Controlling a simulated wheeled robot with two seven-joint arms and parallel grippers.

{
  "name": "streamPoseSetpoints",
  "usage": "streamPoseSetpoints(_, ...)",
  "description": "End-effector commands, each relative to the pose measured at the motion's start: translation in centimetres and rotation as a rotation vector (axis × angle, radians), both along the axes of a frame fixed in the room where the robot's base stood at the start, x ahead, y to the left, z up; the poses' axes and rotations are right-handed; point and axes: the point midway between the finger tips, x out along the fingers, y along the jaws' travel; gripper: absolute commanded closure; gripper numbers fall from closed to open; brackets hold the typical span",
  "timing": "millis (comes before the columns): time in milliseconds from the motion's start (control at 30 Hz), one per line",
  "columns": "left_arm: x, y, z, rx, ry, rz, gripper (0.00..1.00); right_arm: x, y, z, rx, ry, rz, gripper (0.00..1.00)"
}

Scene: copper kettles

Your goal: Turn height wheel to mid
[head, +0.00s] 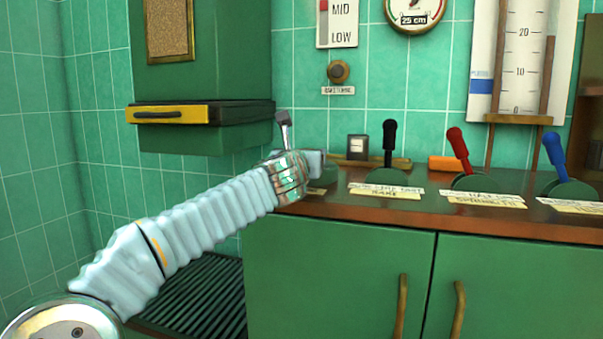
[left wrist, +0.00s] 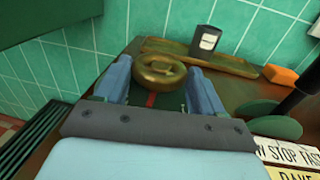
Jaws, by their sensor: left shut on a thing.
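A brass height wheel (left wrist: 158,70) shows in the left wrist view at the counter's left end. My left gripper (left wrist: 158,84) has one blue finger on each side of the wheel and is shut on it. In the head view my left arm reaches in from the left, and the gripper (head: 312,163) is at the counter's left end, where it hides the wheel. A wall sign (head: 338,22) shows MID and LOW, with a red mark (head: 323,6) beside MID; its top is cut off. A round gauge (head: 414,14) reads 25 cm. My right gripper is not in view.
Black (head: 389,140), red (head: 458,145) and blue (head: 554,150) levers stand along the counter (head: 340,208). A dark box (head: 358,147) and an orange block (head: 444,163) sit behind. A green cabinet with a yellow-fronted ledge (head: 168,114) hangs at the left.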

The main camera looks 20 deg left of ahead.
Motion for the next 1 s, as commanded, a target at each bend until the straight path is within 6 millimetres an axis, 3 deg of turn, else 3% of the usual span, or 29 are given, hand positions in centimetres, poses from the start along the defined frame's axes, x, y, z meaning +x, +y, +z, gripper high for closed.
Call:
streamPoseSetpoints(300,0.11,-0.45,-0.05,0.001,0.001,0.128,0.62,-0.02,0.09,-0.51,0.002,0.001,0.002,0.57)
streamPoseSetpoints(867,0.06,-0.41,0.01,-0.001,0.0,0.157,0.62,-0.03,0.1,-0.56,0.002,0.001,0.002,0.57)
streamPoseSetpoints(900,0.06,-0.41,0.01,-0.001,0.0,0.157,0.25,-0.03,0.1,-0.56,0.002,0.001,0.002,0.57)
streamPoseSetpoints(1000,0.06,-0.41,0.01,-0.001,0.0,0.157,0.1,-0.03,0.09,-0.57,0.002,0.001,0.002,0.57)
